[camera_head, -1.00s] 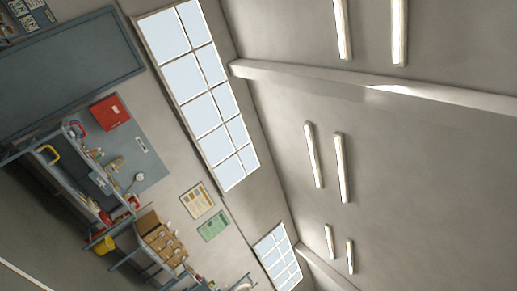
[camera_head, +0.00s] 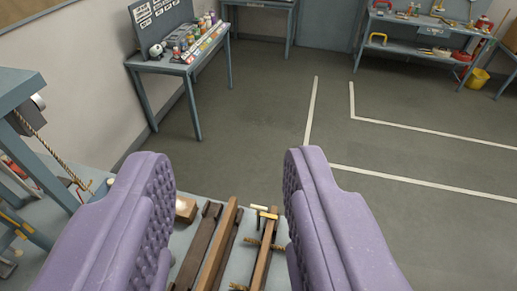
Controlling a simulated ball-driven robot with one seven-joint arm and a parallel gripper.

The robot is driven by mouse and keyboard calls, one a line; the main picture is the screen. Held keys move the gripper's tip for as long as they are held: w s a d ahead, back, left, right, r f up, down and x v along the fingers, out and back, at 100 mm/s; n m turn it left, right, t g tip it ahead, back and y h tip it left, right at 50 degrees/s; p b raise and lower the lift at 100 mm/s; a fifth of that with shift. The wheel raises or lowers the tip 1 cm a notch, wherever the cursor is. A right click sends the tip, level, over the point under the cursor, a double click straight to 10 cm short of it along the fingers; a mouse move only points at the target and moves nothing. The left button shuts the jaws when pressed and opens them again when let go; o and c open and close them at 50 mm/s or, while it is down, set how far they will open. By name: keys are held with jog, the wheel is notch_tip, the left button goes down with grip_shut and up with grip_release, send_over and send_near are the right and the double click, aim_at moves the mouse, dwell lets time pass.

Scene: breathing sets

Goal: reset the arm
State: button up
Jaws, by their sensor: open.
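My gripper (camera_head: 229,190) shows at the bottom of the camera_head view as two purple padded fingers. They stand wide apart with nothing held between them. Below and beyond the fingers is a grey-blue surface (camera_head: 196,244) with wooden bars (camera_head: 221,245) lying on it. A brass-coloured clamp-like piece (camera_head: 263,213) lies by the right bar. The fingers hide parts of this surface. I cannot tell how far the fingertips are above it.
A small table (camera_head: 178,66) with bottles stands against the left wall. A workbench (camera_head: 416,47) with tools and a yellow bucket (camera_head: 476,78) are at the back right. A blue-grey bench (camera_head: 17,92) is at the left edge. Open floor (camera_head: 270,115) with white lines lies ahead.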

notch_tip(320, 180, down, 20)
jog(key=b, duration=1.9)
jog(key=shift+f+b, duration=0.2)
jog(key=shift+b, duration=0.15)
